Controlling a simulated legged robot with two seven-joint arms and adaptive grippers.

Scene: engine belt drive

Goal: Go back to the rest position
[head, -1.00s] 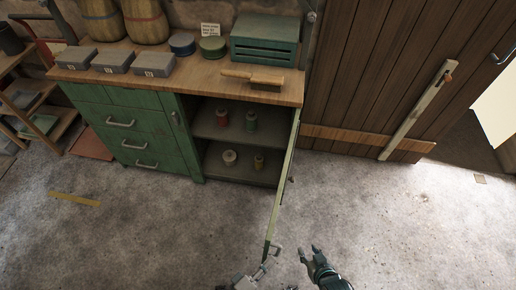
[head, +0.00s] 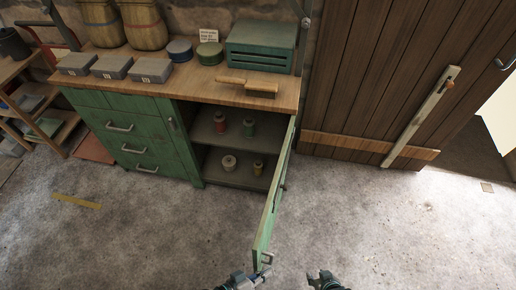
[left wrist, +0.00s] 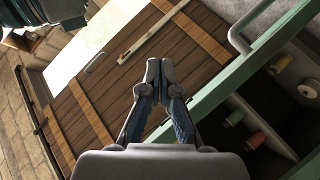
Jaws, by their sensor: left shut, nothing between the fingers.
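My left gripper (head: 262,271) is low in the head view, beside the free end of the open green cabinet door (head: 270,205). In the left wrist view its fingers (left wrist: 160,68) are together with nothing between them. The door's handle (left wrist: 240,35) shows to the right of the fingers there, apart from them. My right gripper (head: 321,275) is at the bottom edge of the head view, right of the door, with its fingertips apart and empty. Most of both arms is out of view.
The open cabinet holds several spools, such as a red one (head: 220,123) and a white one (head: 229,163). A brush (head: 247,86) lies on the wooden worktop (head: 190,88). A plank door (head: 375,80) stands at right. The concrete floor in front is mostly clear.

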